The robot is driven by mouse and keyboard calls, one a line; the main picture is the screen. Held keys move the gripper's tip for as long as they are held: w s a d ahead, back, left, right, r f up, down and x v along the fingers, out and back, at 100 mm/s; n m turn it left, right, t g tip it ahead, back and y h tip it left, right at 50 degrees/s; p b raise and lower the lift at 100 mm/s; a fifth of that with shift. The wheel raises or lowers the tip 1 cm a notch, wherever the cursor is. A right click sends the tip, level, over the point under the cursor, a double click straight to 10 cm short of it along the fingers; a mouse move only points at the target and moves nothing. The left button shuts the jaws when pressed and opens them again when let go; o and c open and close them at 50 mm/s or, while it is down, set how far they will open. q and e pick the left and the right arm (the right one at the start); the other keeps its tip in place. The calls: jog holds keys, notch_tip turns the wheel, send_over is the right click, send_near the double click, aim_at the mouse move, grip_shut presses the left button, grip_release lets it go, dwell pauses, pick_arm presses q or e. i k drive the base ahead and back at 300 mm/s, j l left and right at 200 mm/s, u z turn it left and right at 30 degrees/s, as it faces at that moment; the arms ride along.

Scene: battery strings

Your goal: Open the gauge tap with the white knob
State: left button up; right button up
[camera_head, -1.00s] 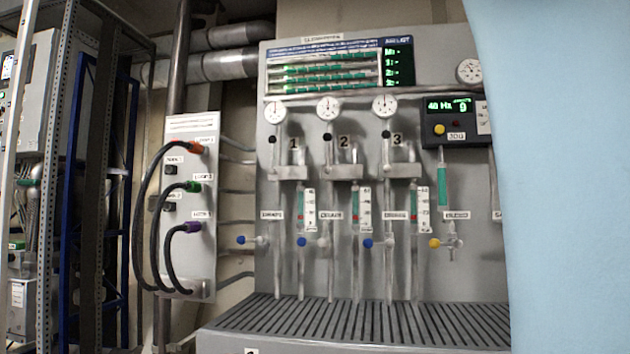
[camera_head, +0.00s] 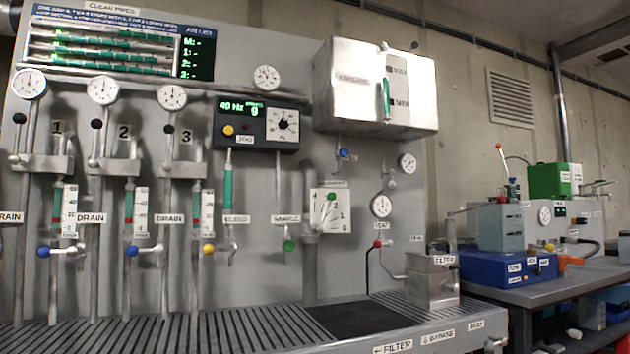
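I cannot clearly make out a gauge tap with a white knob. Round white gauges sit on the panel: three at the left (camera_head: 28,83), (camera_head: 103,90) and (camera_head: 172,96), one at the upper middle (camera_head: 266,78), and two at the right, an upper gauge (camera_head: 408,163) and a lower gauge (camera_head: 381,206). A small fitting (camera_head: 391,183) sits between the two right gauges; its knob colour is too small to tell. A pale fitting (camera_head: 495,343) shows at the bench's front right corner. Neither of my grippers is in view.
Taps with blue knobs (camera_head: 44,251), a yellow knob (camera_head: 208,249), a green knob (camera_head: 289,245) and a red knob (camera_head: 377,244) line the panel. A metal filter box (camera_head: 432,281) stands on the slatted bench (camera_head: 200,335). A side table (camera_head: 560,290) with equipment is at right.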

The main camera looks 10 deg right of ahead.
aim_at(391, 172)
jog(key=z, duration=0.75)
